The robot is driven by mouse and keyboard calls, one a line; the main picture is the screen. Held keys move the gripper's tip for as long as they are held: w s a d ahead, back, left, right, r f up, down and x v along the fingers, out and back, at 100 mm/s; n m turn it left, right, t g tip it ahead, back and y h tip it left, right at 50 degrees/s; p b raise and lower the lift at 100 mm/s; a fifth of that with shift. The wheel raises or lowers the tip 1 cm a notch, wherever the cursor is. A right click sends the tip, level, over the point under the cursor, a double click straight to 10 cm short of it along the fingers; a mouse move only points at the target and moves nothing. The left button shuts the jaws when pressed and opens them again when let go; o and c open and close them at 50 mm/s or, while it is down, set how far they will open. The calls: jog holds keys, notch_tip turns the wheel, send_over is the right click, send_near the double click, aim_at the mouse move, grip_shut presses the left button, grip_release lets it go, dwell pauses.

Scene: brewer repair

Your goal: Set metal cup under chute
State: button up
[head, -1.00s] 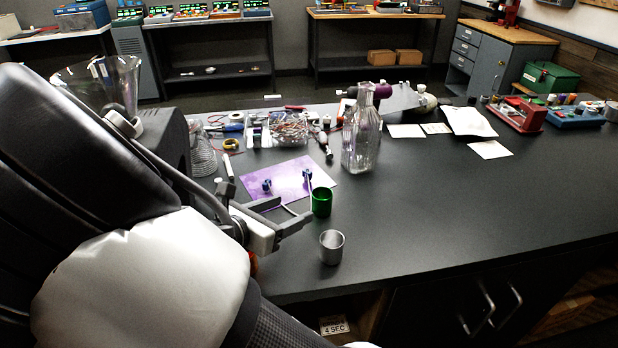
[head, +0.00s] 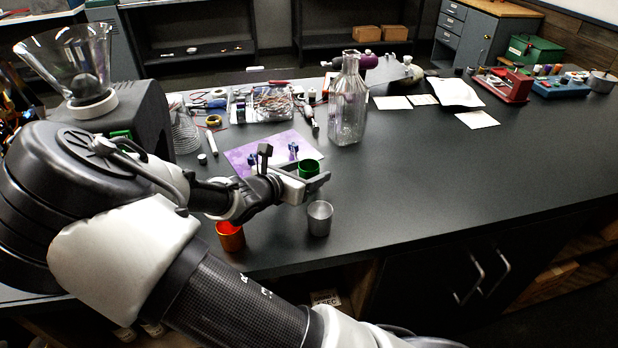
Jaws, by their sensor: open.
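The silver-grey metal cup (head: 319,219) stands upright near the table's front edge, in the middle of the head view. My gripper (head: 294,167) is open, just behind and left of the metal cup in the picture. A green cup (head: 309,168) shows between its spread fingers, partly covered by the nearer finger. I cannot tell whether they touch. The gripper does not hold the metal cup. A dark machine (head: 143,115) with a clear funnel (head: 68,62) stands at the left, partly behind my arm. I cannot make out a chute on it.
An orange cup (head: 230,237) stands left of the metal cup, below my wrist. A purple sheet (head: 240,158) lies behind the gripper. A tall glass bottle (head: 347,105) stands farther back. Tools and a wire-filled box (head: 270,105) crowd the back left.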

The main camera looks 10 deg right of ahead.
jog(key=shift+w+d, duration=0.15)
jog(key=c, duration=1.2)
notch_tip(320, 180, up, 9)
jog(key=p, duration=0.2)
jog(key=shift+c, duration=0.2)
jog(key=s+m+g+h, duration=0.1)
jog(key=s, duration=0.7)
jog(key=shift+f, duration=0.45)
